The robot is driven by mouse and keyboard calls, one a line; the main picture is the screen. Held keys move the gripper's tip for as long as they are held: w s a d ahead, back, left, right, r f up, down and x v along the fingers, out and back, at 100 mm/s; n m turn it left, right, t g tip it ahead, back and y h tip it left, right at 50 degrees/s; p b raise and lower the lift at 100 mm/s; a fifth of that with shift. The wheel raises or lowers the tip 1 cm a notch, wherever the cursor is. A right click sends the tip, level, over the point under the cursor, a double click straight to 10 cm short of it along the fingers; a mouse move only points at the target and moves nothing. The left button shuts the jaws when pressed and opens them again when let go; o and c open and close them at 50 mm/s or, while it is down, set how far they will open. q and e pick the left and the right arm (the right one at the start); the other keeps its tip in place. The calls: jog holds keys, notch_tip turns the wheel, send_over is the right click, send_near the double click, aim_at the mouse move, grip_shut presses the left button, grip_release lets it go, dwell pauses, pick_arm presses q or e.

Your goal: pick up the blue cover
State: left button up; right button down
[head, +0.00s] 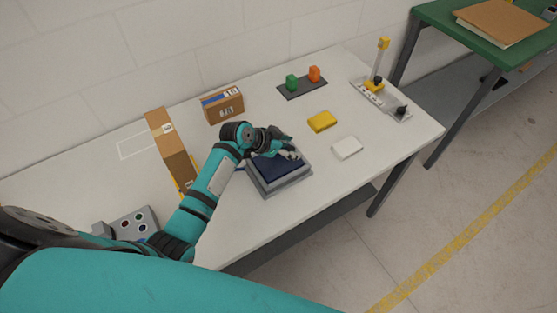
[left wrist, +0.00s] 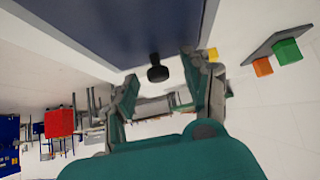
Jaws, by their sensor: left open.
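The blue cover (head: 282,168) lies flat on a grey box (head: 268,190) at the table's front. My left gripper (head: 285,150) is over the cover's far part and hides some of it. In the left wrist view the dark blue cover (left wrist: 125,28) fills the top, with a black knob (left wrist: 157,72) on it. The two fingers of my left gripper (left wrist: 160,80) are apart, one on each side of the knob. I cannot tell whether they touch it. My right gripper is not in view.
A yellow block (head: 322,121) and a white block (head: 347,148) lie right of the box. Cardboard boxes (head: 222,105) stand at the back and left. A dark plate (head: 302,87) holds green and orange pieces. A grey fixture (head: 381,99) stands farther right.

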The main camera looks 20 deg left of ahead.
pick_arm(q)
jog(key=shift+s, duration=0.1)
grip_shut()
jog(key=shift+r, duration=0.15)
